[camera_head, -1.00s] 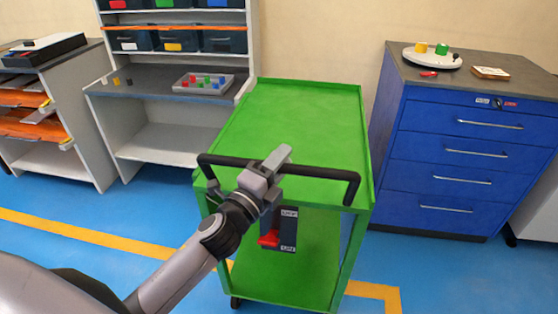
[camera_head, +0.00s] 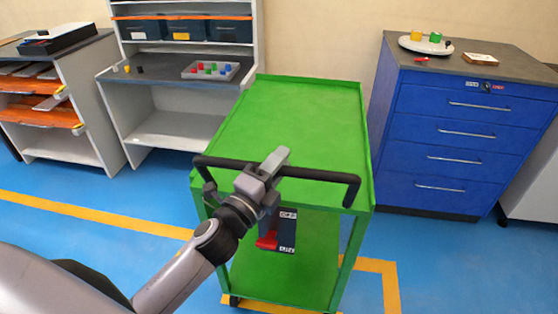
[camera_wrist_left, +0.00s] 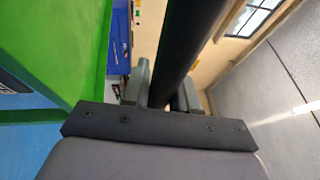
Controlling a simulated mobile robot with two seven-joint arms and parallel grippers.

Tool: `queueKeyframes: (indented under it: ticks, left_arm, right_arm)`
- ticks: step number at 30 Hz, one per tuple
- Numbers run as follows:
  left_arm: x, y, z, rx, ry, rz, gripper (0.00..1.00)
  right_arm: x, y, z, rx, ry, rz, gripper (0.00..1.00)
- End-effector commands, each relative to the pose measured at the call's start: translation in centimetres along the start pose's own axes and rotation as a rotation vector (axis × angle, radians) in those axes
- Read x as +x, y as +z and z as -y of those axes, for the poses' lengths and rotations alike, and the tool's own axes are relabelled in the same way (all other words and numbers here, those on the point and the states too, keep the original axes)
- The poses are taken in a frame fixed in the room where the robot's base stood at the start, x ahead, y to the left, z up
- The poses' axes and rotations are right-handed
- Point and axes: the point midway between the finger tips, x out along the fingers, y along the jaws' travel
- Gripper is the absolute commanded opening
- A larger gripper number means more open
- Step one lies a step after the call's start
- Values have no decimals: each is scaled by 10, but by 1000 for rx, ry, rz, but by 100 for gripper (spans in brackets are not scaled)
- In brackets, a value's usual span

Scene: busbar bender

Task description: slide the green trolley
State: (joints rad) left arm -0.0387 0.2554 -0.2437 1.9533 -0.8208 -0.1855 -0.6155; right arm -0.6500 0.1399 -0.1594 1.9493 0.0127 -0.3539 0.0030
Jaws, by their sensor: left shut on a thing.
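The green trolley (camera_head: 300,118) stands in the middle of the head view, with an empty top deck and a lower shelf (camera_head: 285,262). Its black handle bar (camera_head: 318,174) runs across the near end. My left gripper (camera_head: 272,168) is shut on the handle bar, left of its middle. In the left wrist view the dark bar (camera_wrist_left: 185,45) passes between the fingers of my left gripper (camera_wrist_left: 162,92), and the trolley's green side (camera_wrist_left: 65,45) shows at the left. A dark box with a red lever (camera_head: 268,240) hangs below the handle. My right gripper is not in view.
A blue drawer cabinet (camera_head: 450,135) stands close at the trolley's right. A grey shelf unit (camera_head: 165,125) with bins is behind left, and another rack (camera_head: 60,110) stands farther left. Yellow lines (camera_head: 95,215) mark the blue floor, which is open at the left.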

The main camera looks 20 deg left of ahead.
Motion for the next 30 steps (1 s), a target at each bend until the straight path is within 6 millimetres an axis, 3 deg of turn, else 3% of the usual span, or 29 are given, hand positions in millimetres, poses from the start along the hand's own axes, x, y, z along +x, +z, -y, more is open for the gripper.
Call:
queueKeyframes:
  ticks: [14,15,17,30]
  left_arm:
    - [-1,0,0,0,1,0,0]
    - [-1,0,0,0,1,0,31]
    - [-1,0,0,1,1,0,48]
    - [-10,0,-1,0,1,0,48]
  right_arm:
    - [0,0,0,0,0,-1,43]
    - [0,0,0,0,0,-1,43]
    - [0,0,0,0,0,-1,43]
    - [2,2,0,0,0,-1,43]
